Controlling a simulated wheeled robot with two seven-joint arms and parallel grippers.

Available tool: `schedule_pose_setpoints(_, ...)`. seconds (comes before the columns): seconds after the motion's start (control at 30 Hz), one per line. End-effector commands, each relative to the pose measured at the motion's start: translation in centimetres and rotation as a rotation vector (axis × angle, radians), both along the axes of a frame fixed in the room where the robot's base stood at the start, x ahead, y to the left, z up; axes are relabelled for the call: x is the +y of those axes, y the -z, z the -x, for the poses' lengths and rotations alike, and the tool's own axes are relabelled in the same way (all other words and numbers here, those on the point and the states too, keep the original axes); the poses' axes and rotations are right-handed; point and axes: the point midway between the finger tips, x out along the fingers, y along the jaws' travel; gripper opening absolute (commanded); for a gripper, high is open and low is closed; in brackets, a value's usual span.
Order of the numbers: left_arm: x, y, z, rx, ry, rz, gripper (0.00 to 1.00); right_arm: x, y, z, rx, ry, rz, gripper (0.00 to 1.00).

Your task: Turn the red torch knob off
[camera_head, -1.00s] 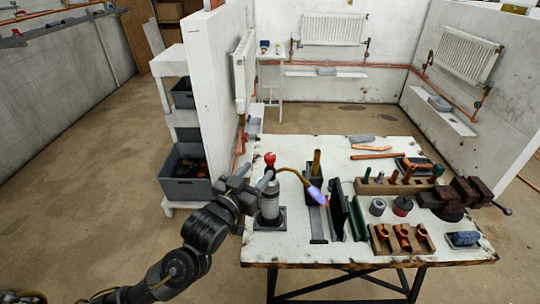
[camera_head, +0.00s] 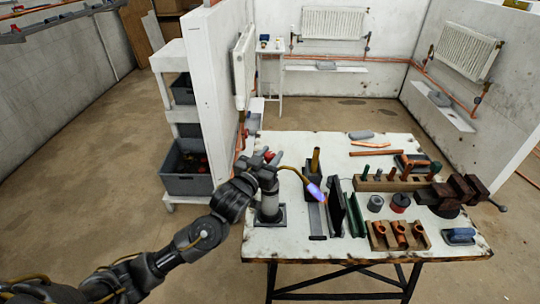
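The torch's grey canister (camera_head: 269,205) stands upright in a dark square base at the left end of the workbench. Its brass tube arches right to the nozzle (camera_head: 314,191), where a blue-violet flame glows. The red knob (camera_head: 269,157) at the canister's top is mostly hidden behind my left gripper (camera_head: 272,163). The gripper is at the knob, with its fingers beside or around it; I cannot tell whether they touch it or how far they are closed. My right gripper does not show.
Dark upright plates (camera_head: 336,206) stand close right of the flame. A wooden rack of copper fittings (camera_head: 398,236), small tins (camera_head: 400,202) and a vise (camera_head: 452,193) fill the right side. A white partition (camera_head: 213,90) and shelf with grey bins (camera_head: 186,172) stand left of the bench.

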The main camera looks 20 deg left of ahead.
Motion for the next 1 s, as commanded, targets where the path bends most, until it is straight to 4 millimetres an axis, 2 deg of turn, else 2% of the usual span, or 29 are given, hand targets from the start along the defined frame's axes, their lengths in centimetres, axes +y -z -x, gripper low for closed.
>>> schedule_pose_setpoints(0.03,0.0,0.0,0.0,0.000,0.000,0.000,0.26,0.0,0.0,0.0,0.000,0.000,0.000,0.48)
schedule_pose_setpoints(0.2,0.0,0.0,0.0,0.000,0.000,0.000,0.06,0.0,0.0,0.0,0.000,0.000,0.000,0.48)
schedule_pose_setpoints(0.63,0.2,-0.2,-0.1,-0.008,0.090,-0.004,0.06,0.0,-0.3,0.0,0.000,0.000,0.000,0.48)
schedule_pose_setpoints(1.0,0.2,-0.3,-0.2,-0.003,0.400,-0.004,0.06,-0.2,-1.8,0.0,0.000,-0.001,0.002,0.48)
